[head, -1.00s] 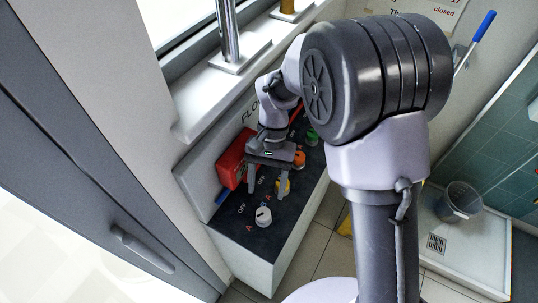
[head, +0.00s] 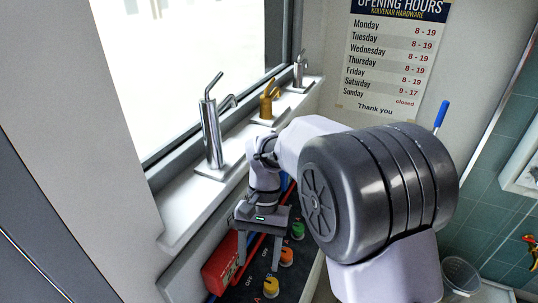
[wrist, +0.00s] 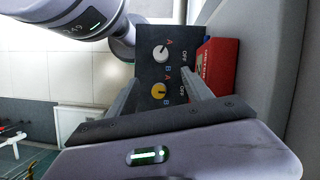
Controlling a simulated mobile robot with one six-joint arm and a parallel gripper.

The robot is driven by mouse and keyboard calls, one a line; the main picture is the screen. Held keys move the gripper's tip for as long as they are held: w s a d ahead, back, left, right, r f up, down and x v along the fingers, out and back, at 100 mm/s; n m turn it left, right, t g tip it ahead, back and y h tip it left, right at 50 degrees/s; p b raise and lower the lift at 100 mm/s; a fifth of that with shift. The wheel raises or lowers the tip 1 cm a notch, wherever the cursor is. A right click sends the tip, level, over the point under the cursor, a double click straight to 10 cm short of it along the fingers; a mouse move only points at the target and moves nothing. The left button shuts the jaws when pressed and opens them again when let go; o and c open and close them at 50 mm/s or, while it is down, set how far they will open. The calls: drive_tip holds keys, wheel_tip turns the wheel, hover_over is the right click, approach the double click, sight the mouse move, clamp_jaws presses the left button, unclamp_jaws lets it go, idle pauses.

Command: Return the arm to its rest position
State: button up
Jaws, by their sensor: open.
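My gripper (head: 257,250) hangs at the end of my folded arm, over the dark control panel (head: 252,284) below the window sill. Its two fingers are apart with nothing between them in the head view. In the wrist view my gripper (wrist: 160,88) also shows open, its fingers pointing toward the panel. Between and beyond the fingers are a white knob (wrist: 160,53) and a yellow knob (wrist: 158,90) on the panel (wrist: 150,38). Whether the fingertips touch anything cannot be told, but they appear above the panel.
A red box (head: 219,268) stands at the panel's back edge. Green (head: 297,231) and orange (head: 286,257) knobs are close to my gripper. Chrome (head: 211,135) and brass (head: 267,103) taps stand on the sill (head: 185,205). A bucket (head: 460,274) is at lower right.

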drive_tip(key=s+d+r+m+t+y+b, duration=0.1)
drive_tip(key=s+d+r+m+t+b, duration=0.1)
drive_tip(key=s+d+t+b, duration=0.8)
drive_tip(key=s+d+m, duration=0.1)
drive_tip(key=s+d, duration=0.3)
drive_tip(key=shift+s+d+r, duration=0.2)
drive_tip(key=shift+d+r, duration=0.1)
drive_tip(key=shift+r, duration=0.05)
